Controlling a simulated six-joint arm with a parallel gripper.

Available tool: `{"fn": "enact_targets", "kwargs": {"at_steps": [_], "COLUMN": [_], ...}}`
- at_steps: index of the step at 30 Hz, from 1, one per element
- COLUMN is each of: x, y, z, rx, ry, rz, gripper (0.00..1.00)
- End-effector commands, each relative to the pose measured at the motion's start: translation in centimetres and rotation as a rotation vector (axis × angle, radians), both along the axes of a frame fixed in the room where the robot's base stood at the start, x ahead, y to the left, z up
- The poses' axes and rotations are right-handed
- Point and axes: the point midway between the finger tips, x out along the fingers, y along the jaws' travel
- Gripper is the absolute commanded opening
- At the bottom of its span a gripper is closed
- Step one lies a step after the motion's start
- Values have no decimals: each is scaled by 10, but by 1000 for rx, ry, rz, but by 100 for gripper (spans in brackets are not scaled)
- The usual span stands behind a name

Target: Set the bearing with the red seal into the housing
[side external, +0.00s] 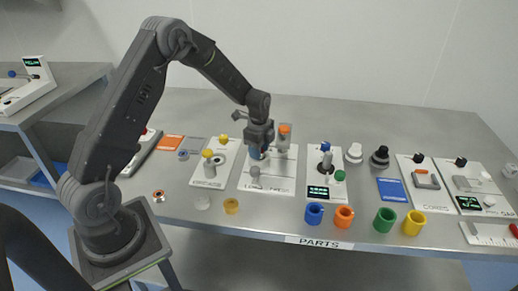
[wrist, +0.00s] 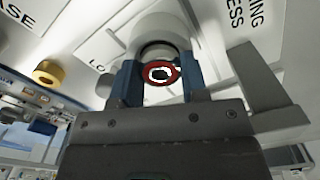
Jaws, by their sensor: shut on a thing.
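The bearing with the red seal (wrist: 176,80) sits between the two blue fingers of my gripper (wrist: 160,76) in the wrist view, with its ring face turned to the camera. My gripper is shut on it. A pale round housing (wrist: 163,27) with a dark bore shows just beyond the bearing; I cannot tell whether they touch. In the side view my gripper (side external: 257,153) is over the white bearing press plate (side external: 262,187), above a small grey cylinder (side external: 255,171). The bearing is hidden there by the fingers.
A press column with an orange top (side external: 284,135) stands close right of my gripper. A yellow-knobbed fixture (side external: 207,165) is to the left. Several coloured cups, such as the blue one (side external: 314,213), line the front edge. An orange-centred ring (side external: 158,195) lies at the left.

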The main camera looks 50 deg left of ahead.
Motion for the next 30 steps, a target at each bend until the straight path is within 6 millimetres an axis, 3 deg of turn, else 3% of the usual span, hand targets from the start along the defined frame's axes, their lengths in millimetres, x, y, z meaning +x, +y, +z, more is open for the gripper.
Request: {"fn": "enact_targets", "kwargs": {"at_steps": [11,12,21,26,30], "x": [0,0,0,0,0], "y": [0,0,0,0,0], "z": [-3,-3,-3,-3,-3], "rx": [0,0,0,0,0], "ry": [0,0,0,1,1], "rz": [0,0,0,0,0], "gripper": [16,43,71,72,85]}}
